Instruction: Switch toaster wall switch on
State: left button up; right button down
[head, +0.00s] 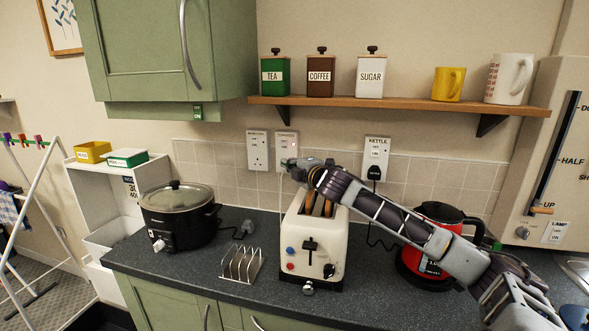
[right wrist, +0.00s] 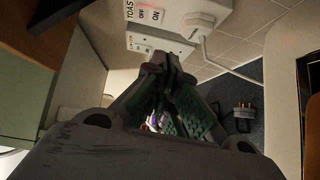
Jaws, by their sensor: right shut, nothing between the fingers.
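The toaster wall switch plate (head: 287,140) is on the wall beneath the shelf, behind the toaster (head: 314,247). In the right wrist view the toaster switch (right wrist: 150,15) shows OFF and ON lettering and part of its label, cut off by the frame. A white plug with a cord (right wrist: 199,22) sits in this plate. My right gripper (head: 284,163) is shut and empty, just below the plate in the head view. Its fingertips also show in the right wrist view (right wrist: 164,62), close to the plate; I cannot tell whether they touch it. My left gripper is not in view.
Another socket plate (head: 257,150) is to the left, and the kettle switch (head: 376,150) to the right. The shelf (head: 395,103) with canisters and mugs hangs above. A slow cooker (head: 180,215), toast rack (head: 242,266) and red kettle (head: 425,262) stand on the counter.

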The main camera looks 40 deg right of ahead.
jog(key=shift+s+f+b, duration=0.15)
jog(key=shift+s+b, duration=0.2)
jog(key=shift+s, duration=0.75)
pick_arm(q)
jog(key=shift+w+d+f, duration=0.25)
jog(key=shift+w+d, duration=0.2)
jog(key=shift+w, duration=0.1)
